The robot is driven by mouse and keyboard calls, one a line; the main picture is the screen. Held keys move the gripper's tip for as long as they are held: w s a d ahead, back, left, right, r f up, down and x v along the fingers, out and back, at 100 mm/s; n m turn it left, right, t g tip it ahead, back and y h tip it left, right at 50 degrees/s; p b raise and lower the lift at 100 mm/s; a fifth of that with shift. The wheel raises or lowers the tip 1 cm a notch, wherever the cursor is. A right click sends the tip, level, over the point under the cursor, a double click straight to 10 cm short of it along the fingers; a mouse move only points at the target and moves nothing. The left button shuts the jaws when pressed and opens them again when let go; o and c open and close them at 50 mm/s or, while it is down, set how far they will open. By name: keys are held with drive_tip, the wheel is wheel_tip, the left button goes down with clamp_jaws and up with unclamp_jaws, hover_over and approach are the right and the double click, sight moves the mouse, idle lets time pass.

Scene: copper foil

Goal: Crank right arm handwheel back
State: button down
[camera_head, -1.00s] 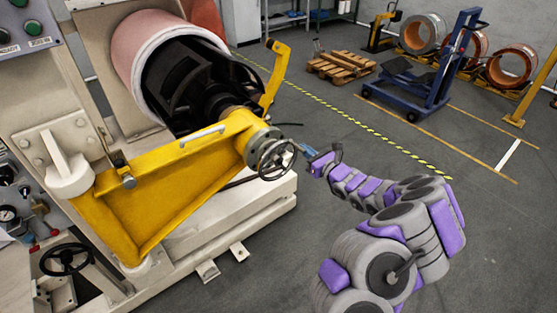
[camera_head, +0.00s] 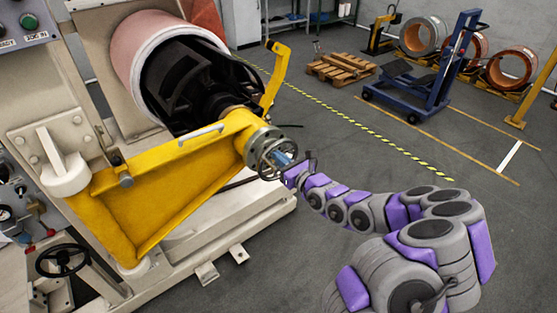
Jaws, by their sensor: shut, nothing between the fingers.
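The handwheel (camera_head: 264,164) is a grey spoked wheel on the right end of the yellow arm (camera_head: 165,195), which reaches out from the machine. My gripper (camera_head: 283,158), with blue-grey fingers, is at the wheel's right side and overlaps its rim and spokes in the picture. The fingers are shut with nothing seen between them. Whether they touch the wheel or pass between its spokes is too small to tell. My purple and grey arm comes in from the lower right. A small handle seems to stand up near the gripper at the wheel's right.
A copper coil (camera_head: 135,55) sits on the machine behind the yellow arm. A second, black handwheel (camera_head: 62,259) is at the lower left. The machine's pale base (camera_head: 235,225) lies below. A blue lift cart (camera_head: 425,85) and pallet (camera_head: 340,67) stand farther back. Open floor lies to the right.

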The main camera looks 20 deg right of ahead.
drive_tip(key=shift+w+d+r+p, duration=0.2)
drive_tip(key=shift+d+r+p, duration=0.1)
drive_tip(key=shift+d+p, duration=0.3)
drive_tip(key=shift+s+d, duration=0.1)
drive_tip(key=shift+s, duration=0.1)
drive_tip(key=p+v, duration=0.5)
drive_tip(key=v, duration=0.3)
drive_tip(key=shift+s, duration=0.3)
